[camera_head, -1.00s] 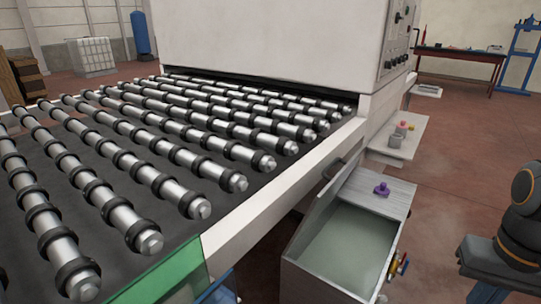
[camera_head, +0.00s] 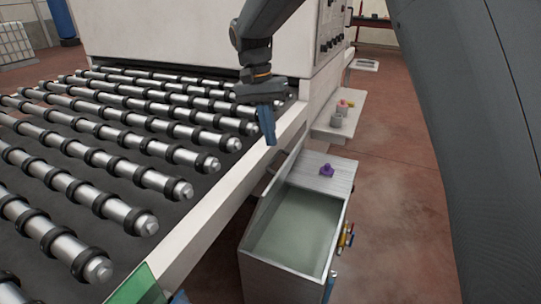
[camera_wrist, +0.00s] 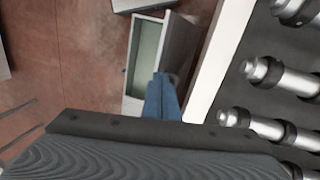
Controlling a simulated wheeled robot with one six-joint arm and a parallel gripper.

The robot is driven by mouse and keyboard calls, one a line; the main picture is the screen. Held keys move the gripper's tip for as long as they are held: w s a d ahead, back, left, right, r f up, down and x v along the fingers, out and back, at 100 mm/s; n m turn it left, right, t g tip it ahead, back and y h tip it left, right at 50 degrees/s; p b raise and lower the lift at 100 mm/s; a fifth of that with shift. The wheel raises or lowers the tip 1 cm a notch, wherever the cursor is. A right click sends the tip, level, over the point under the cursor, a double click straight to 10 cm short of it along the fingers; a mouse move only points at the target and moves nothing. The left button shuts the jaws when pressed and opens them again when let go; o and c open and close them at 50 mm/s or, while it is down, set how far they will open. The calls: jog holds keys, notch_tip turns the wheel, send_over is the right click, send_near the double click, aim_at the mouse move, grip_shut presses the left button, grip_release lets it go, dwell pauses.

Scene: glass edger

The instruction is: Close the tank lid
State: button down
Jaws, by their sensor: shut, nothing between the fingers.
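The tank (camera_head: 290,275) is a grey metal box with an open top and murky greenish liquid inside. Its lid (camera_head: 279,190) stands raised along the tank's left side, by the roller conveyor, and shows almost edge-on. In the wrist view the lid (camera_wrist: 181,47) is a grey panel beside the tank opening (camera_wrist: 147,50). My gripper (camera_head: 268,138) is shut and empty, blue fingers pointing down. In the head view it appears above the conveyor's edge rail, up and left of the lid's far end. In the wrist view the fingers (camera_wrist: 162,90) overlap the lid's near end; contact cannot be told.
The roller conveyor (camera_head: 130,160) fills the left, with a pale edge rail (camera_head: 225,205) beside the lid. A purple knob-like object (camera_head: 326,170) sits on the tank's fixed top. Valves (camera_head: 346,236) stick out on the right. Red floor lies open to the right.

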jog(key=w+a+r, duration=0.1)
jog(key=a+r, duration=0.1)
jog(key=a, duration=0.4)
jog(key=shift+m, duration=0.4)
jog(key=shift+s+d+f+p, duration=0.35)
jog(key=shift+d+f+p, duration=0.65)
jog(key=shift+f, duration=0.75)
jog(key=shift+s+d+f+p, duration=0.3)
jog(key=shift+d+f+p, duration=0.7)
jog(key=shift+f, duration=0.8)
jog(key=shift+s+d+f+p, duration=0.35)
jog(key=shift+d+f+p, duration=0.65)
jog(key=shift+f, duration=0.75)
jog(key=shift+d, duration=0.15)
